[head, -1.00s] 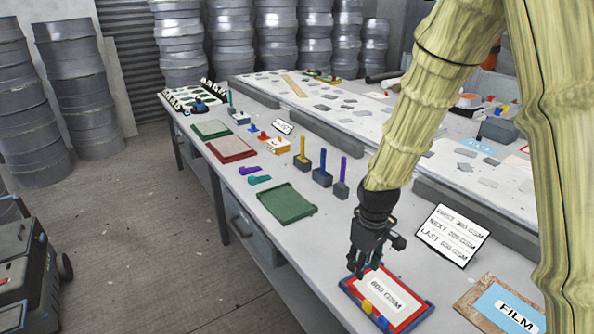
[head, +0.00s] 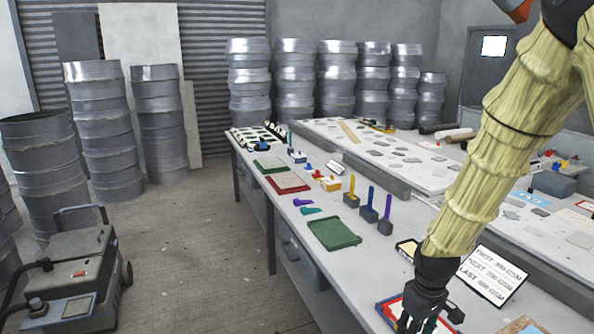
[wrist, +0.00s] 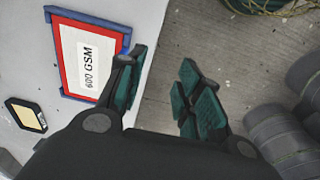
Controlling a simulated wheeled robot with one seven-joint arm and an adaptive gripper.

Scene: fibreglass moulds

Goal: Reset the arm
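My gripper (head: 428,312) is at the lower right of the head view, over the front part of the long table. In the wrist view my gripper (wrist: 160,92) has its two teal-padded fingers apart, with nothing between them. The blue-and-red framed tray (head: 388,308) with a white "600 GSM" card is partly hidden by my gripper in the head view. In the wrist view this tray (wrist: 64,75) lies on the table beside the left finger. The gap between the fingers shows the table edge and floor.
A sign (head: 491,277) listing GSM values stands right of my gripper. Metal drums (head: 100,130) line the walls. The floor (head: 190,260) at left is mostly clear.

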